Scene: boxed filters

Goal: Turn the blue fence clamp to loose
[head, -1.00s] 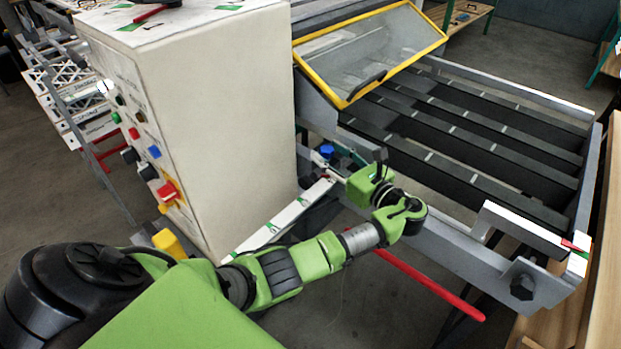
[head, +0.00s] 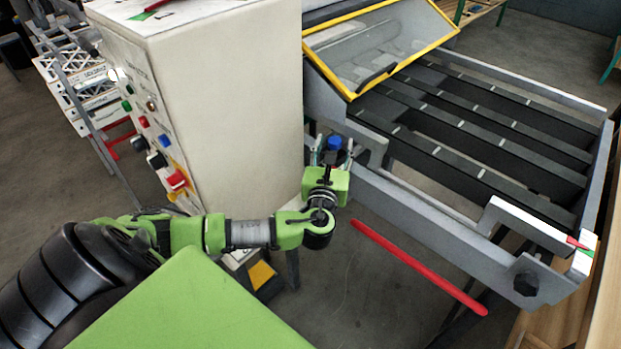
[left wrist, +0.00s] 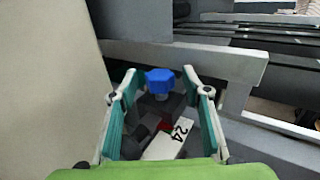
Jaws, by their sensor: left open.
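The blue fence clamp (head: 333,142) is a small blue knob on a dark mount at the machine's near left corner, beside the cream cabinet. It also shows in the left wrist view (left wrist: 160,80), above a white strip (left wrist: 170,143) marked 24. My left gripper (head: 332,153) is open. In the left wrist view its two teal fingers (left wrist: 161,92) stand on either side of the knob, with gaps between them and it. Whether the fingertips are level with the knob I cannot tell. My right gripper is not in view.
The cream cabinet (head: 235,100) with buttons stands close left of the gripper. The machine's grey rail (head: 430,220) runs to the right, with a red bar (head: 420,267) below it. A yellow-framed clear guard (head: 380,45) is behind.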

